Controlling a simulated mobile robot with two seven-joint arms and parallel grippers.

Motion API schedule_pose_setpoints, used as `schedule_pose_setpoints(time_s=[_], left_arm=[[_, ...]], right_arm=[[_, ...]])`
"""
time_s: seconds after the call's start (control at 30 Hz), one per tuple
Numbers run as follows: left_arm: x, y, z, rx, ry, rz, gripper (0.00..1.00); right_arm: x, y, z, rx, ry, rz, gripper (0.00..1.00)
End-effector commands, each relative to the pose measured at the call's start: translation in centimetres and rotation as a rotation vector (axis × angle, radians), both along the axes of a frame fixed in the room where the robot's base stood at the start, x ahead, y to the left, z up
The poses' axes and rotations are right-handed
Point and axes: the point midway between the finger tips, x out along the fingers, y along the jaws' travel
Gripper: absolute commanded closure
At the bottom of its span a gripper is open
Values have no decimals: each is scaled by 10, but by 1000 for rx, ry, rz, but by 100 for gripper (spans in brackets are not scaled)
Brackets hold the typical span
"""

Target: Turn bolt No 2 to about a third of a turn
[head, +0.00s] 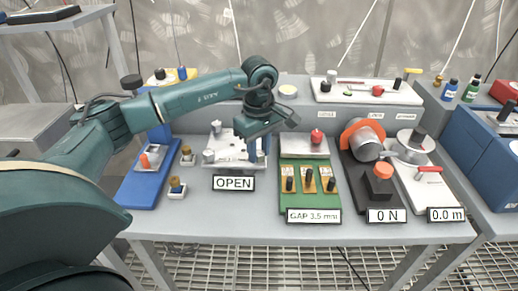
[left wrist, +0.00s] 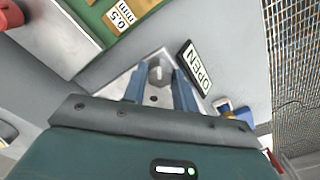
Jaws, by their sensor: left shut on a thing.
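A pale metal plate (head: 232,160) with upright metal bolts lies on the bench behind a sign reading OPEN (head: 234,184). One bolt (head: 208,156) stands at its front left and another (head: 216,127) at its back left. My left gripper (head: 259,164) points down over the plate's right side, its blue fingers shut on a grey bolt (left wrist: 159,74). In the left wrist view, that bolt shows between the fingers, and the plate (left wrist: 118,86) lies under them. In the head view the gripper hides this bolt. I cannot read any bolt numbers. My right gripper is not in view.
Right of the plate is a green gauge board (head: 311,200) with a GAP 3.5 mm sign. A blue stand (head: 140,187) and small brass-topped parts are to the left. Further right are a black base (head: 362,197) with an orange knob and a white base with a crank.

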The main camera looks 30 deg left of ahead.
Motion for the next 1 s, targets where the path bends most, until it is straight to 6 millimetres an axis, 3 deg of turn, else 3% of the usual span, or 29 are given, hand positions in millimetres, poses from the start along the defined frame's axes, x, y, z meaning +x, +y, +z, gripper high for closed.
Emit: schedule_pose_setpoints(time_s=[0.2, 0.23, 0.47, 0.77, 1.0], left_arm=[[0, -1, 1, -3, -2, 1, 95], [0, -1, 1, -3, -2, 1, 70], [0, 0, 1, -1, -2, 2, 51], [0, 0, 3, -1, -2, 2, 50], [1, 0, 41, -2, -7, 3, 50]], right_arm=[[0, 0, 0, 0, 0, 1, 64], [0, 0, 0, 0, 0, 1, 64], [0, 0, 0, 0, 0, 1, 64], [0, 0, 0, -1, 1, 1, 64], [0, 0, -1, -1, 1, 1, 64]])
